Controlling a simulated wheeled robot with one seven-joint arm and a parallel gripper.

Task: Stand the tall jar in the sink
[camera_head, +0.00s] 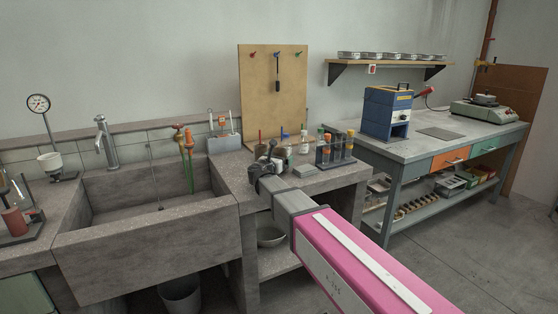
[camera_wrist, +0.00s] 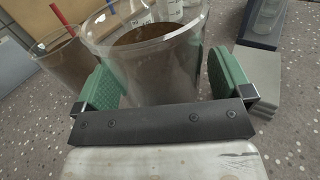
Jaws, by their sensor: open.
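A clear, open-topped vessel, which looks like the tall jar (camera_wrist: 150,75), stands on the speckled bench top in the wrist view. My gripper (camera_wrist: 163,82) is open, with one green pad on each side of the jar's wall; I cannot tell whether either pad touches it. In the head view my gripper (camera_head: 266,168) is over the bench right of the sink, and the jar is mostly hidden by it. The stone sink (camera_head: 145,222) is at the left of the head view, with a deep front wall and an empty-looking basin.
Beside the jar is another clear beaker (camera_wrist: 62,62) with a red rod. A test-tube rack (camera_head: 334,152) is close by. A tap (camera_head: 106,142) and hoses (camera_head: 187,150) overhang the sink's back.

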